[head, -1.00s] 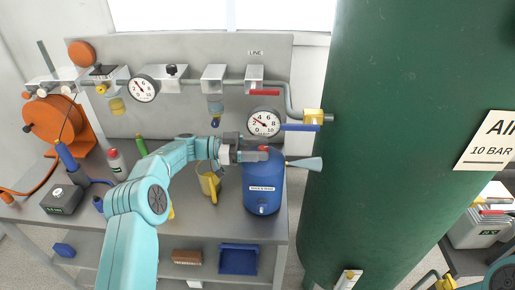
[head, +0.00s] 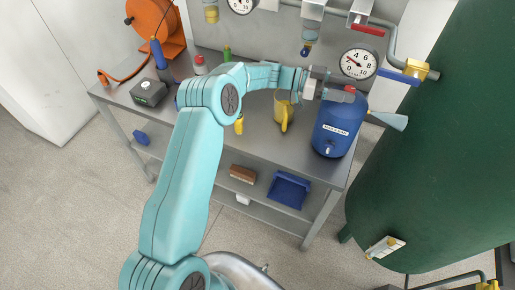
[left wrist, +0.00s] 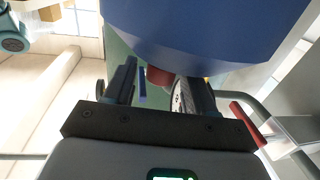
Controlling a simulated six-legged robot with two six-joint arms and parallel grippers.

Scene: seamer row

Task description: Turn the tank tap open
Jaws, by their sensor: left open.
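The tank tap is a yellow valve (head: 416,69) on the pipe at the side of the green tank (head: 440,150). Its blue lever (head: 398,77) points left, roughly in line with the pipe stub. My left gripper (head: 342,95) is in front of and below the lever, beside the red cap of the blue drum (head: 336,128), and apart from the lever in the head view. In the left wrist view the jaws (left wrist: 160,90) are open and empty. A thin blue strip, perhaps the lever (left wrist: 142,86), shows between them. My right gripper is out of view.
The blue drum looms close to the jaws in the left wrist view (left wrist: 210,30). A gauge (head: 359,62) and a red lever (head: 368,29) are behind. A yellow jug (head: 284,108) stands on the bench (head: 230,122).

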